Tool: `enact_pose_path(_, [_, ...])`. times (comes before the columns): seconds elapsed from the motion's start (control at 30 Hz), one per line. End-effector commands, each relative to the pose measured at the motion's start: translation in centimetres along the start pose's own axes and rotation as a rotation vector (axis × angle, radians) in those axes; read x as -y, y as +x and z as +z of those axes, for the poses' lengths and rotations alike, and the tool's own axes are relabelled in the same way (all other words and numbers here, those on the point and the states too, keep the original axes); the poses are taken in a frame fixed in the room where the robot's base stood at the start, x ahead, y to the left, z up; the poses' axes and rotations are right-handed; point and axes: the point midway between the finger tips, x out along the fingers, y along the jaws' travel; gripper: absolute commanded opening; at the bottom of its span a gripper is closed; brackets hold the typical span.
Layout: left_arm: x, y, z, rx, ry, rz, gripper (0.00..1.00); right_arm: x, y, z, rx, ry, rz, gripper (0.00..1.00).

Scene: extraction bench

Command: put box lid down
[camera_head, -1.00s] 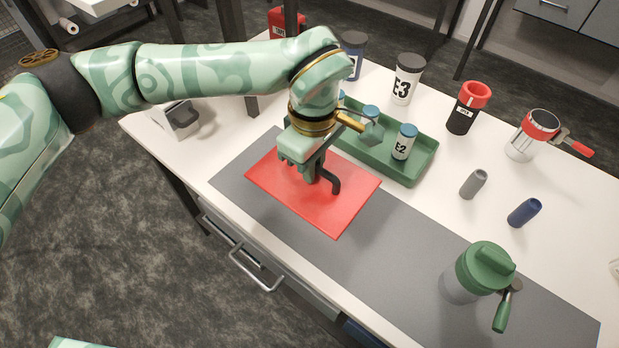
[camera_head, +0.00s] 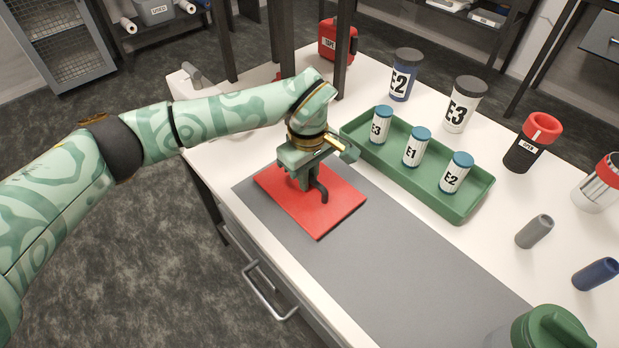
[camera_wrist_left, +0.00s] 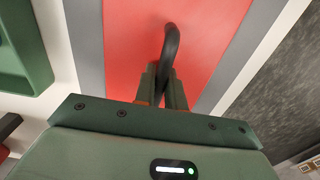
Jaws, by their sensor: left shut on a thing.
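The box lid is a flat red panel (camera_head: 325,218) with a dark curved handle (camera_head: 320,190). It is at the left end of the grey mat (camera_head: 400,265) and looks level; I cannot tell whether it touches the mat. My left gripper (camera_head: 308,186) is above the lid and shut on its handle. In the left wrist view the left gripper (camera_wrist_left: 163,88) has the handle (camera_wrist_left: 170,45) between its fingers, with the red lid (camera_wrist_left: 120,50) below. The gripper hides part of the lid. My right gripper is not in view.
A green tray (camera_head: 478,208) with small bottles E3, E1 and E2 stands behind the mat. Larger jars E2 (camera_head: 403,78) and E3 (camera_head: 462,106) stand beyond it. A green-lidded vessel (camera_head: 552,330) is at the lower right. The mat's middle is clear.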

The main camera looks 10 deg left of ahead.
Motion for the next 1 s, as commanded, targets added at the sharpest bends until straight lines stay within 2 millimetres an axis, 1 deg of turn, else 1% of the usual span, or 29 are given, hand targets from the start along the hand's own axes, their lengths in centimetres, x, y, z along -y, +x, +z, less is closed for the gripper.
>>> enact_pose_path(0.03, [-0.1, 0.3, 0.0, 0.000, 0.001, 0.001, 0.00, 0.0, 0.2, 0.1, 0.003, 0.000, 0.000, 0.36])
enact_pose_path(0.2, [-0.1, 0.0, 0.0, -0.002, 0.001, 0.003, 0.00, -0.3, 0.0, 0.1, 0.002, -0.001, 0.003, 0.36])
enact_pose_path(0.37, [0.0, 0.3, 0.0, -0.002, 0.000, 0.002, 0.00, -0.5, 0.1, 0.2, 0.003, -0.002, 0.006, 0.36])
enact_pose_path(0.4, [0.0, 0.3, 0.0, -0.002, 0.000, 0.002, 0.20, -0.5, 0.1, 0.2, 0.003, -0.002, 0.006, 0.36])
enact_pose_path(0.43, [0.0, 0.3, 0.0, -0.002, 0.000, 0.003, 0.28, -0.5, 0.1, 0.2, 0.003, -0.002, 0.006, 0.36])
enact_pose_path(0.47, [0.0, 0.3, 0.0, -0.002, 0.000, 0.003, 0.34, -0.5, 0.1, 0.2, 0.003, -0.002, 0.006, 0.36])
enact_pose_path(0.77, [-0.1, 0.1, 0.0, -0.002, 0.001, 0.003, 0.34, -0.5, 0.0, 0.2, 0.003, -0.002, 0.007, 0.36])
enact_pose_path(0.87, [-0.1, -1.2, 0.0, -0.003, 0.001, 0.006, 0.34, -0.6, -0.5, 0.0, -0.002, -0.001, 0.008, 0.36])
enact_pose_path(0.97, [-0.1, -3.4, 0.0, -0.006, 0.001, 0.009, 0.34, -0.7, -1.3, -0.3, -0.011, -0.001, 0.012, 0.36])
enact_pose_path(1.0, [-0.1, -4.5, 0.0, -0.007, 0.001, 0.010, 0.34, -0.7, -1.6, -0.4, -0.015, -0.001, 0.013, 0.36])
